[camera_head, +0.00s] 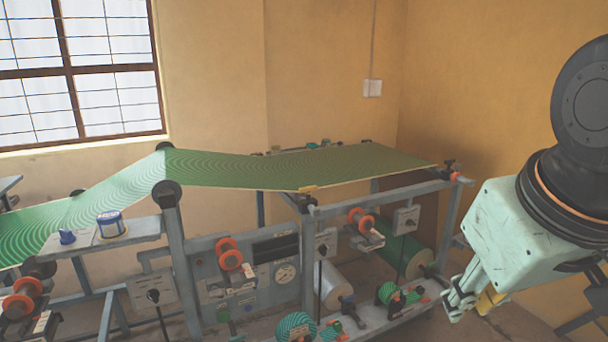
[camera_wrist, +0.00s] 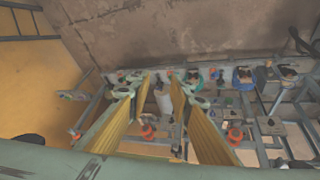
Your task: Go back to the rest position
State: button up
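My gripper (camera_head: 468,300) hangs at the right of the head view, to the right of the press and apart from it. In the wrist view my gripper (camera_wrist: 158,84) shows two fingers with yellow inner pads, spread apart with nothing between them. The press (camera_head: 305,262) is a grey metal frame with a green patterned sheet (camera_head: 235,168) running over its top rollers. Part of the gripper's fingertips is hard to make out in the head view.
Orange knobs (camera_head: 229,253) stick out from the press front, with a gauge (camera_head: 286,273) among them. Green rolls (camera_head: 295,326) sit on its low shelf. A blue-white tin (camera_head: 111,224) stands on a side shelf at left. Open floor lies right of the press.

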jog(key=s+a+m+g, duration=0.1)
jog(key=s+a, duration=0.2)
jog(key=s, duration=0.7)
jog(key=shift+s+r+y, duration=0.25)
jog(key=shift+r+y, duration=0.15)
